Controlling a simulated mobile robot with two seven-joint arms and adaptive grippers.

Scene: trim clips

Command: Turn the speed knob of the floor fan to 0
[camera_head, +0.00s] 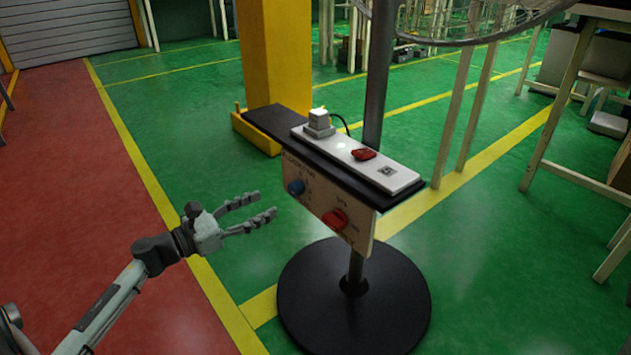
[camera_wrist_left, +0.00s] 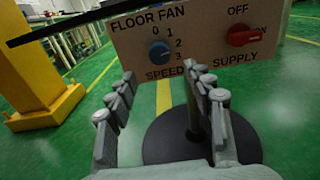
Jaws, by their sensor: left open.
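The floor fan's control panel (camera_head: 316,203) hangs under a black shelf on the fan's post. Its blue speed knob (camera_head: 296,187) is at the left; in the left wrist view the knob (camera_wrist_left: 159,52) has the numbers 0 to 3 around its upper and right side. I cannot tell which number it points to. A red supply knob (camera_head: 335,219) sits right of it, between OFF and ON labels. My left gripper (camera_head: 266,205) is open and empty, in front of the panel and apart from it. In the wrist view its fingers spread below the blue knob. My right gripper is not in view.
A white power strip (camera_head: 357,160) with a plug (camera_head: 319,123) and a red switch lies on the black shelf (camera_head: 262,125). The round black fan base (camera_head: 390,310) stands on the green floor. A yellow pillar (camera_head: 276,60) is behind. Floor left of the fan is clear.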

